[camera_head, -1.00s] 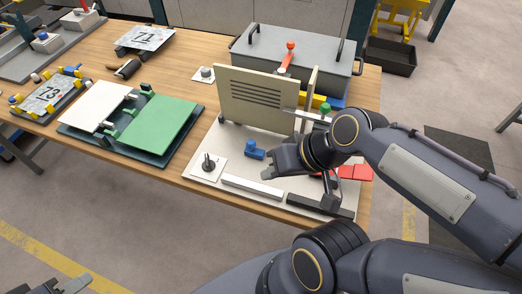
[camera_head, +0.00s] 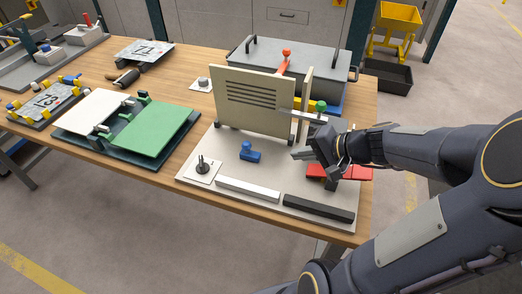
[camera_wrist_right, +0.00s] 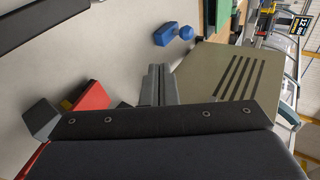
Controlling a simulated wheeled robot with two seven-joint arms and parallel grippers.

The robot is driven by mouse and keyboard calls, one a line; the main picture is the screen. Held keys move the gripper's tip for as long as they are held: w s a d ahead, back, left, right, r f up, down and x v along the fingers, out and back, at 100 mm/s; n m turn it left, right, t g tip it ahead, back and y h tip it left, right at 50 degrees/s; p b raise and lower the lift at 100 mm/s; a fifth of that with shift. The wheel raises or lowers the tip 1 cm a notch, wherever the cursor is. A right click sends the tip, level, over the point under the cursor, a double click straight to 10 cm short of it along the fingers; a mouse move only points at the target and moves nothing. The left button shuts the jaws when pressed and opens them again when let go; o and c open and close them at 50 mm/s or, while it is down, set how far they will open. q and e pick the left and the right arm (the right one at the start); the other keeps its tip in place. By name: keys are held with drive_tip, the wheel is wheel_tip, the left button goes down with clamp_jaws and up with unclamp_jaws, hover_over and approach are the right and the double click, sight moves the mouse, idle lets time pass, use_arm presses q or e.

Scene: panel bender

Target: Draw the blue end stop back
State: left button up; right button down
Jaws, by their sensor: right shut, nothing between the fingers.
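The blue end stop (camera_head: 250,153) sits on the pale base plate (camera_head: 275,180), in front of the upright beige panel (camera_head: 252,103). It has a rounded knob and a block-like body. It also shows near the top of the right wrist view (camera_wrist_right: 165,35). My right gripper (camera_head: 296,154) is shut and empty. Its fingertips are to the right of the end stop, with a gap between them. In the wrist view the closed fingers (camera_wrist_right: 158,72) point towards the plate, below the end stop. My left gripper is not in view.
A white bar (camera_head: 247,189) and a black bar (camera_head: 318,207) lie along the plate's front. A black upright knob (camera_head: 202,164) stands at left. Red blocks (camera_head: 352,172) lie beneath my right wrist. A green-and-white panel fixture (camera_head: 150,130) is farther left.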

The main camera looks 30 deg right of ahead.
sight(248, 152)
drive_tip(key=b+x, duration=0.1)
drive_tip(key=x, duration=0.9)
drive_tip(key=shift+f+b, duration=0.1)
drive_tip(key=shift+b, duration=0.3)
drive_tip(key=w, duration=0.1)
drive_tip(key=w+a+r+p, duration=0.1)
drive_tip(key=shift+w+a, duration=0.3)
drive_tip(key=shift+w, duration=0.05)
drive_tip(key=shift+w+a, duration=0.15)
drive_tip(key=shift+w, duration=0.15)
drive_tip(key=shift+w, duration=0.1)
